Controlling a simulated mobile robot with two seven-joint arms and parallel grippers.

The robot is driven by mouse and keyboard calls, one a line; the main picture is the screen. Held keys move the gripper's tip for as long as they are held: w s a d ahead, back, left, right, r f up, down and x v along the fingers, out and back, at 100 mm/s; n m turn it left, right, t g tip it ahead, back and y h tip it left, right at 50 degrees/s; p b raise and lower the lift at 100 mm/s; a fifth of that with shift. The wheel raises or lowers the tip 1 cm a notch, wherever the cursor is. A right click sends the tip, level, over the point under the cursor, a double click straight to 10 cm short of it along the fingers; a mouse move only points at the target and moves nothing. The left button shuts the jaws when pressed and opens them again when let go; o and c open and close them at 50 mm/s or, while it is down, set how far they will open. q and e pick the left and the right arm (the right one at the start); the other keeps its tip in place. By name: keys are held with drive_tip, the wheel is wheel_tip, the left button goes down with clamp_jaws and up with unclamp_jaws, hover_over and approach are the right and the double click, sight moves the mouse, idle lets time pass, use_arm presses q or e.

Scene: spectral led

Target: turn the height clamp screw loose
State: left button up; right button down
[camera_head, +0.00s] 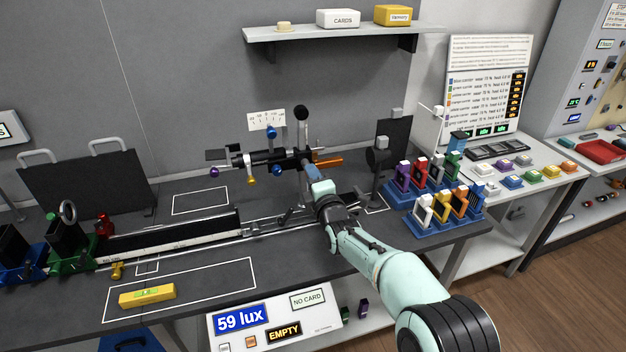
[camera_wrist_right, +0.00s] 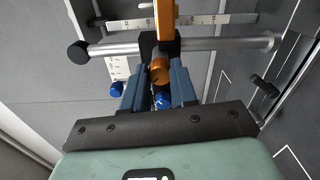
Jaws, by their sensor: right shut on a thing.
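My right gripper (camera_head: 308,165) reaches from the lower right to the optical mount on the bench rail. In the right wrist view, its two blue fingers (camera_wrist_right: 157,80) are shut on an orange knob (camera_wrist_right: 158,72), which looks like the height clamp screw. The knob sits at a black clamp block in front of a horizontal silver rod (camera_wrist_right: 220,44). An orange bar (camera_wrist_right: 165,18) extends behind it and shows in the head view (camera_head: 328,161). The fingers largely hide the screw in the head view. My left gripper is out of view.
A blue knob (camera_head: 271,131), a purple knob (camera_head: 213,171) and a yellow knob (camera_head: 250,180) are close left of the gripper. Coloured holders stand in blue racks (camera_head: 447,222) at right. A yellow level (camera_head: 147,295) lies at the front left. A shelf (camera_head: 330,32) hangs above.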

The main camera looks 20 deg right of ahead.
drive_tip(key=shift+n, duration=0.8)
drive_tip(key=c, duration=0.9)
unclamp_jaws()
drive_tip(key=shift+s, duration=0.1)
drive_tip(key=s, duration=1.3)
drive_tip(key=shift+s+d+b, duration=0.1)
drive_tip(key=shift+d+b, duration=0.1)
drive_tip(key=shift+b, duration=0.1)
